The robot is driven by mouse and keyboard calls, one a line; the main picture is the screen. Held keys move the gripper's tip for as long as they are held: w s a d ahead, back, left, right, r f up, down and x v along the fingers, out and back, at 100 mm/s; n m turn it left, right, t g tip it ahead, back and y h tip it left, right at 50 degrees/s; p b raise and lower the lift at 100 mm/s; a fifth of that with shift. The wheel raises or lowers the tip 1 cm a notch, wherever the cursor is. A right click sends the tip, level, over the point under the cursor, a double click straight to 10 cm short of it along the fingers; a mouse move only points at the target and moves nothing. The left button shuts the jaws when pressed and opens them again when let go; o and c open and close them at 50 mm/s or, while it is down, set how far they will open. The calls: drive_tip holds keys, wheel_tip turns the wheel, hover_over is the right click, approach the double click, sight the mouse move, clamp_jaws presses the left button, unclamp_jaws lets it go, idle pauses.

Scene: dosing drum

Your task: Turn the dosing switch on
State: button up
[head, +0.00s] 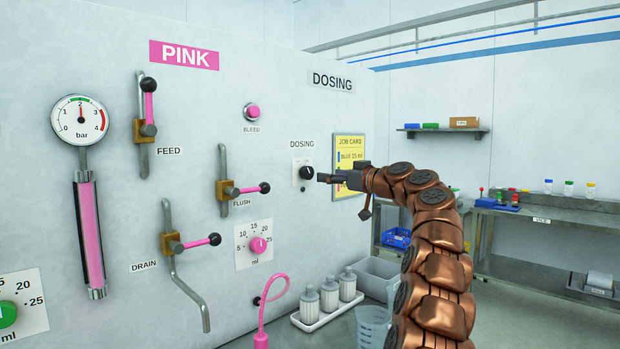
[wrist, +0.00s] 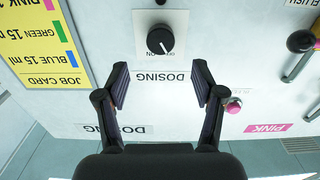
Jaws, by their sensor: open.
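The dosing switch is a round black knob (head: 306,172) on a small white plate under the DOSING label on the panel. In the wrist view, which is upside down, the knob (wrist: 160,40) is near the top centre. Its white pointer line slants down and right there, toward the partly hidden label opposite the ON mark. My gripper (head: 322,178) is just right of the knob in the head view. In the wrist view my gripper (wrist: 160,78) is open and empty, its two fingers apart, with the knob beyond the gap. I see no contact with it.
The yellow job card (head: 349,152) hangs right of the switch, partly behind my gripper. The flush lever (head: 245,189) and pink dial (head: 258,245) are to the left and below. White bottles (head: 330,295) stand in a tray below. The panel around the knob is mostly flat.

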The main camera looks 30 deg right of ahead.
sight(310, 173)
drive_tip(key=shift+p+x, duration=2.1)
drive_tip(key=shift+x, duration=1.85)
drive_tip(key=shift+c, duration=0.3)
drive_tip(key=c, duration=1.1)
